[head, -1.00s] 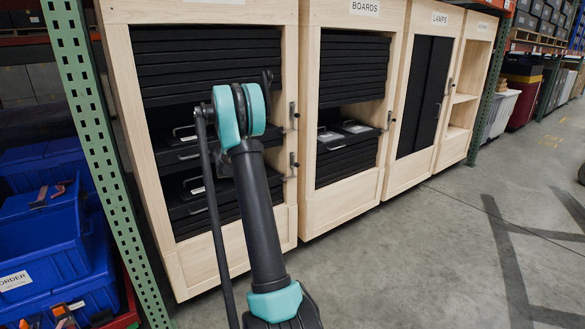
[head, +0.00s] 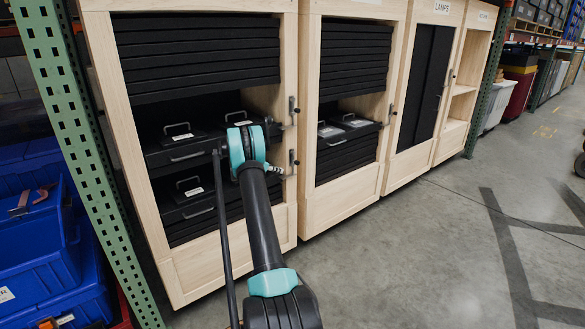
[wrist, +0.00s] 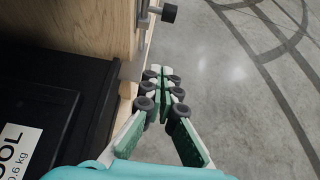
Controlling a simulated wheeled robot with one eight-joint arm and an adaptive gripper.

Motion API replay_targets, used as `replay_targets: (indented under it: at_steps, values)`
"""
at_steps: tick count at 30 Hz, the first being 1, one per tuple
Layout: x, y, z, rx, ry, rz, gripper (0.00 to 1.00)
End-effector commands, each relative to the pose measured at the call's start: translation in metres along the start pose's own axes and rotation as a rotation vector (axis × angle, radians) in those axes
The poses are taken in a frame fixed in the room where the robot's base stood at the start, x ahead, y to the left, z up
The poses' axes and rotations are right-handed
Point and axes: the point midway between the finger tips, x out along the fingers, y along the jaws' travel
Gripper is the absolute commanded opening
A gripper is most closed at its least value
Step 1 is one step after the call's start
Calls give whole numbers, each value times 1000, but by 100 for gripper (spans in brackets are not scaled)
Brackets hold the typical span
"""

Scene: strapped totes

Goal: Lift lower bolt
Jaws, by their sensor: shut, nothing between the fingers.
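The lower bolt (head: 292,161) is a small metal bolt with a dark knob on the right post of the nearest wooden cabinet. In the wrist view, a bolt with a black knob (wrist: 168,13) shows at the top edge, apparently the lower one. My gripper (wrist: 162,85) is shut and empty, with green-padded fingers and dark rollers at the tips. It is beside the post, apart from the knob in the picture. In the head view, my arm's elbow covers part of the area, and only a small part of the gripper shows left of the bolt.
The upper bolt (head: 292,110) sits higher on the same post. Black totes (head: 183,153) with handles fill the cabinet under a black slatted shutter (head: 195,55). A green upright (head: 75,150) and blue bins (head: 40,240) stand left.

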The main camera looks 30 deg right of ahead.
Motion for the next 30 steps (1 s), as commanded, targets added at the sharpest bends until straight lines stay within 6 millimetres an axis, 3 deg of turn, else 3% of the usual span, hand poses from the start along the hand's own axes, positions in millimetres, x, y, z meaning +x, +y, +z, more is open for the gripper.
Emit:
replay_targets:
  at_steps: [11, 27, 30]
  values:
    - [7, 0, 0, 3, 1, -1, 0]
    - [98, -1, 0, 3, 2, -1, 0]
    - [95, 0, 13, 2, 1, 1, 0]
